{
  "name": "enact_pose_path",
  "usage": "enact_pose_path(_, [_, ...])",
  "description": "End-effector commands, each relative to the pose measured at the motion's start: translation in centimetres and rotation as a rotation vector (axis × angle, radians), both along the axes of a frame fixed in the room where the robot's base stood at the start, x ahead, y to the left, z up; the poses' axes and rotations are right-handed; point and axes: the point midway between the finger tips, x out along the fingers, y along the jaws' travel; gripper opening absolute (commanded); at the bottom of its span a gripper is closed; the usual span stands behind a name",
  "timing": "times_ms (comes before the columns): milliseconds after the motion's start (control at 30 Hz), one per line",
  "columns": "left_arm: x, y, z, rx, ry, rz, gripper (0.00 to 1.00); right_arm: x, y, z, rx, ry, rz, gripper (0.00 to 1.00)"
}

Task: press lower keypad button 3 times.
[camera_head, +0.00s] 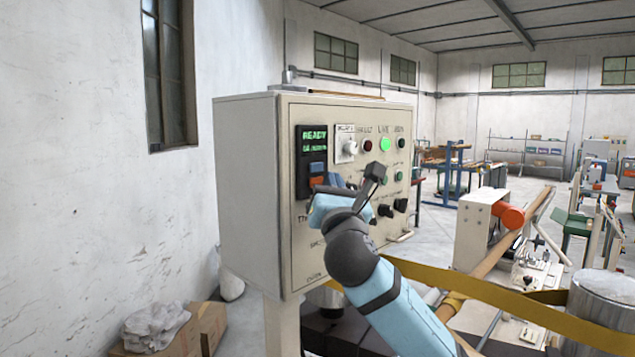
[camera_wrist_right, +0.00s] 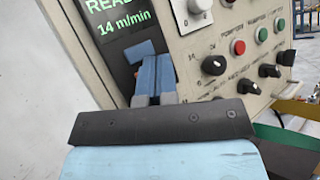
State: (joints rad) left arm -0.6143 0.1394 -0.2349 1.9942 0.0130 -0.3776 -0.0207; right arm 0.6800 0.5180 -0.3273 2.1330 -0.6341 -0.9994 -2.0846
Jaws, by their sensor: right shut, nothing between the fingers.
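A cream control cabinet (camera_head: 262,190) carries a black keypad panel (camera_head: 304,141) with a green READY display. In the head view a blue upper button (camera_head: 317,168) and an orange lower button (camera_head: 316,181) sit below the display. My right gripper (camera_head: 325,189) is shut and empty, close in front of the lower part of the keypad. In the right wrist view its fingers (camera_wrist_right: 153,72) point at the panel, just below the blue button (camera_wrist_right: 136,50). My left gripper is out of view.
Black knobs (camera_wrist_right: 213,65) and red and green lamps (camera_head: 385,144) are on the cabinet face, right of the keypad. A yellow strip (camera_head: 480,290) runs behind my right arm. A wall (camera_head: 110,200) stands at left, with cardboard boxes (camera_head: 212,322) on the floor.

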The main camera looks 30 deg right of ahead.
Motion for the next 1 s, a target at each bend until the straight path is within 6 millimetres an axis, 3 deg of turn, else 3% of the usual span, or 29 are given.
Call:
enact_pose_path(500, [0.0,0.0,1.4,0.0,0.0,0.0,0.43,-4.4,-1.3,0.1,0.0,0.0,0.0,0.0])
enact_pose_path(1000, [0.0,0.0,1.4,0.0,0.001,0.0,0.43,-4.7,-1.4,0.0,0.0,0.0,0.0,0.0])
